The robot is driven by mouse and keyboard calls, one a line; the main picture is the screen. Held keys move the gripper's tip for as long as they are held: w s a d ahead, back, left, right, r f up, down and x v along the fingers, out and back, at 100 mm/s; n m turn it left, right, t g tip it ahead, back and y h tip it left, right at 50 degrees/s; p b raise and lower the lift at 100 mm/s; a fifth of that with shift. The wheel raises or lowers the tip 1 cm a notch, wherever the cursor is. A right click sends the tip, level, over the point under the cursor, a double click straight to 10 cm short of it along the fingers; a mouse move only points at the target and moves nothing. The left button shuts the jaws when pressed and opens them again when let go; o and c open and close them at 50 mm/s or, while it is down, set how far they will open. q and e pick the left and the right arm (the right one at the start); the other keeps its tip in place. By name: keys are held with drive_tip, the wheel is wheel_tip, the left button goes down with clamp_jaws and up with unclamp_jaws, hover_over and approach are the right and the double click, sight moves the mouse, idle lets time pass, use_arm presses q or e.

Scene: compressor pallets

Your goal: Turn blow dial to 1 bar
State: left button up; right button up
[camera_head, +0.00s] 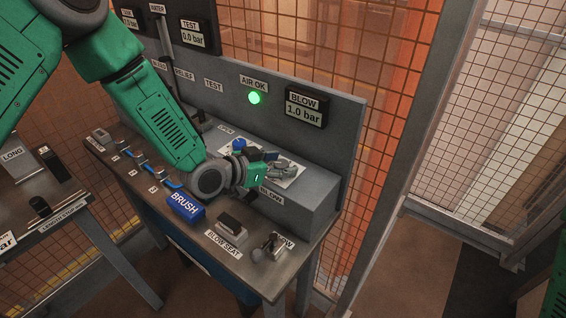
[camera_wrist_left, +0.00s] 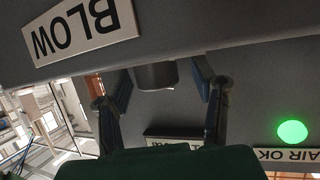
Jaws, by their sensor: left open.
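The BLOW readout (camera_head: 305,108) on the grey back panel shows 1.0 bar. My left gripper (camera_head: 279,167) is over the grey box with the BLOW label, in front of that panel. In the left wrist view my left gripper (camera_wrist_left: 163,86) is open, one finger on each side of a dark round knob, which looks like the blow dial (camera_wrist_left: 156,76). A gap shows between the knob and each finger. In the head view the knob is hidden or too small to make out by the gripper. The BLOW label (camera_wrist_left: 82,30) shows upside down in the wrist view.
A green AIR OK lamp (camera_head: 254,98) is lit on the panel. A blue-topped knob (camera_head: 239,144) stands close behind my wrist. A blue BRUSH block (camera_head: 185,205) and a BLOW SEAT fixture (camera_head: 229,226) sit on the bench front. Mesh fencing stands behind.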

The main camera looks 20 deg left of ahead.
use_arm(q)
drive_tip(key=v, duration=1.1)
drive_tip(key=shift+a, duration=0.25)
drive_tip(key=shift+f, duration=0.1)
